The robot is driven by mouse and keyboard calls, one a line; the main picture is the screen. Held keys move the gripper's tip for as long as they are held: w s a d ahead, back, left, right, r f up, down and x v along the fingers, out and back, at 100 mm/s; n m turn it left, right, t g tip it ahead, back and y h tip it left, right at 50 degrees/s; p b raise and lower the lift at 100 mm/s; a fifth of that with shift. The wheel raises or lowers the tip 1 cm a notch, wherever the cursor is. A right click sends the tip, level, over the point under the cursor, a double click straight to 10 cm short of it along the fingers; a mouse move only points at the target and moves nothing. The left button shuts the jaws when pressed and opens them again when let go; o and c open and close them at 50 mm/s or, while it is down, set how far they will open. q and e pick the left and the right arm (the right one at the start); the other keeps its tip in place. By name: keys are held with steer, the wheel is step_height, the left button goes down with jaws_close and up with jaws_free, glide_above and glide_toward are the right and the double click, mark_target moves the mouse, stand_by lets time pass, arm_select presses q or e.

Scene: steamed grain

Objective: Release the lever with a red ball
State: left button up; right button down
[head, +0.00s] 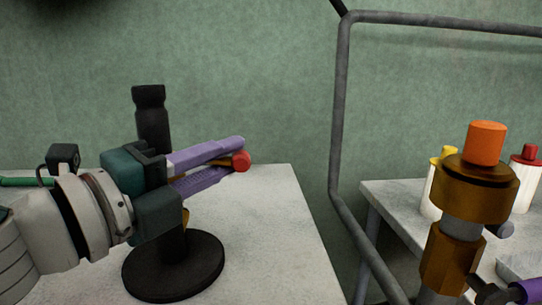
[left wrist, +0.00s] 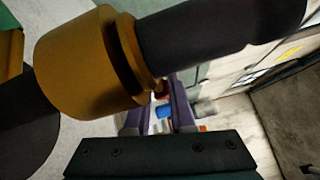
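The lever's red ball (head: 241,161) shows in the head view at the tips of my left gripper (head: 236,157). The lever's gold rod shows in part between the purple fingers, which stand apart above and below it. The lever belongs to a black stand (head: 150,115) with a round base (head: 173,268), partly hidden behind the gripper. In the left wrist view the fingers (left wrist: 157,112) are also apart. A gold collar (left wrist: 85,60) and black post (left wrist: 215,25) are close to that camera. A purple part of my right gripper (head: 528,291) shows at the lower right edge.
The stand is on a pale table (head: 275,230). A grey pipe frame (head: 339,120) rises right of it. A gold fitting with an orange cap (head: 486,143) stands at the right, before a second table (head: 385,205) with white bottles, one red-capped (head: 527,180).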

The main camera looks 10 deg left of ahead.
arm_select(q)
jaws_close()
stand_by(0.9)
